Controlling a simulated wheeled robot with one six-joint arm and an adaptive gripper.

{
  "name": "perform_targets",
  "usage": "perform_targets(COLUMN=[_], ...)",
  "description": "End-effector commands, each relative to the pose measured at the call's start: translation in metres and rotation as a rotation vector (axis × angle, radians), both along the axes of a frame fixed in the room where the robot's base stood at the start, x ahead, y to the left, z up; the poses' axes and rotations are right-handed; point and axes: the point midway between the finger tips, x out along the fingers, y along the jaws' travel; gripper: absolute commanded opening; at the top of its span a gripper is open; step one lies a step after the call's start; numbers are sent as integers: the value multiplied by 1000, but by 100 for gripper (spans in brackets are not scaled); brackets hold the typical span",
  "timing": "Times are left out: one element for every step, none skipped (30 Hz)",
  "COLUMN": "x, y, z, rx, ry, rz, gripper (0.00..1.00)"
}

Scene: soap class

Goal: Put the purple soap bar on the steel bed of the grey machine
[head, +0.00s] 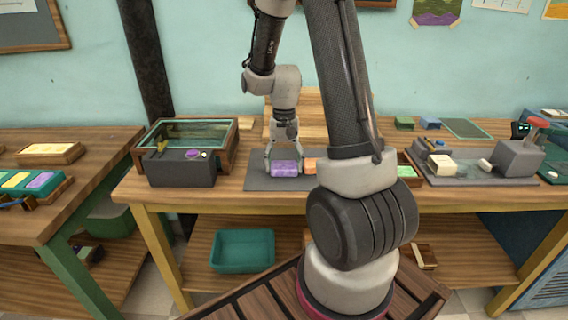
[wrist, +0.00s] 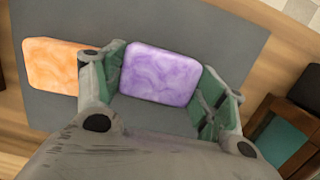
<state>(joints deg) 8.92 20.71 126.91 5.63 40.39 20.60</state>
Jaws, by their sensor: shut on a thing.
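The purple soap bar (head: 285,168) is on or just above the dark grey mat (head: 230,183) at the middle of the bench. It shows marbled purple in the wrist view (wrist: 160,73). My gripper (head: 284,164) points down with its fingers closed on two opposite sides of the bar; the wrist view shows both green-padded fingers (wrist: 162,92) there. A grey machine (head: 516,160) with a red knob stands at the right end of the bench. Its low grey bed (head: 478,181) extends left and has small pieces on it.
An orange bar (wrist: 55,66) lies on the mat just beside the left finger. A glass-topped wooden case (head: 225,150) with a dark grey front box (head: 180,170) stands left. A green-and-blue pair of blocks sits behind. My arm hides part of the bench's middle.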

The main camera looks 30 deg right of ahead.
Motion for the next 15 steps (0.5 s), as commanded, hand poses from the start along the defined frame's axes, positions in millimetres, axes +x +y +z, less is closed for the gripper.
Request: perform_targets(x=[0, 0, 0, 0, 0, 0, 0, 0, 0, 0, 0, 0, 0, 0, 0], y=[0, 0, 0, 0, 0, 0, 0, 0, 0, 0, 0, 0, 0, 0, 0], z=[-2, -2, -2, -1, -1, -1, -2, -2, -3, -4, -5, -4, -4, -4, -4], rx=[0, 0, 0, 0, 0, 0, 0, 0, 0, -1, 0, 0, 0, 0, 0], ry=[0, -1, -2, -2, -2, -1, -1, -1, -1, -1, -1, -1, -1, -1, -1], rz=[0, 0, 0, 0, 0, 0, 0, 0, 0, 0, 0, 0, 0, 0, 0], gripper=[45, 45, 45, 45, 45, 45, 45, 45, 45, 45, 73, 80, 80, 80, 80])
